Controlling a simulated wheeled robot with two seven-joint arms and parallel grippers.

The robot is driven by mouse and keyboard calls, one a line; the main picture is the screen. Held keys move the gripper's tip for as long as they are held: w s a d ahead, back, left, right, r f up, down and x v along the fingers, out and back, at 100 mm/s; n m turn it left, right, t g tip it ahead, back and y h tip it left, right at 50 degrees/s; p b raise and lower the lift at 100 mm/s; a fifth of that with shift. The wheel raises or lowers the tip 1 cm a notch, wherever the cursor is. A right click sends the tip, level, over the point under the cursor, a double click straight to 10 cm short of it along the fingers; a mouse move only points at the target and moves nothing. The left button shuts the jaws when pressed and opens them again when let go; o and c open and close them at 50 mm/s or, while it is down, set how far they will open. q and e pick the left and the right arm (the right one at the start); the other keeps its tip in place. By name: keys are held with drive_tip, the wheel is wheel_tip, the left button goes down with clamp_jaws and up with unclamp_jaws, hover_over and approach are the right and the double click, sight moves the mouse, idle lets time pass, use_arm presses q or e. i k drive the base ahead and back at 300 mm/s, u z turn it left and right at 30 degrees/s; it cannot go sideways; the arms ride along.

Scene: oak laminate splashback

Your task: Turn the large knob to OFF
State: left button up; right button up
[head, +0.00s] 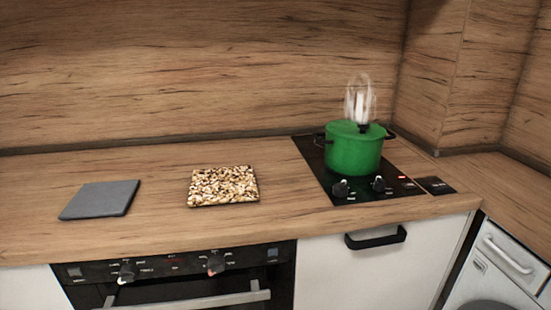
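Two dark knobs sit on the front of the black cooktop: a left cooktop knob (340,189) and a right cooktop knob (378,184). The left one looks slightly larger. Two more knobs are on the oven panel below the counter: a left oven knob (126,273) and a right oven knob (216,264). The labels are too small to read, so I cannot tell any setting. A small red light (402,177) glows on the cooktop's right side. Neither of my grippers is in view.
A green pot (354,153) with dark handles stands on the cooktop (313,157), with pale steam above it. A pebble-patterned trivet (223,187) and a grey slab (100,199) lie on the wooden counter (160,185). A black drawer handle (376,238) juts out below.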

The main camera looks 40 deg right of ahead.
sight(340, 189)
drive_tip(key=u, duration=0.3)
drive_tip(key=i, duration=0.55)
drive_tip(key=z, duration=2.15)
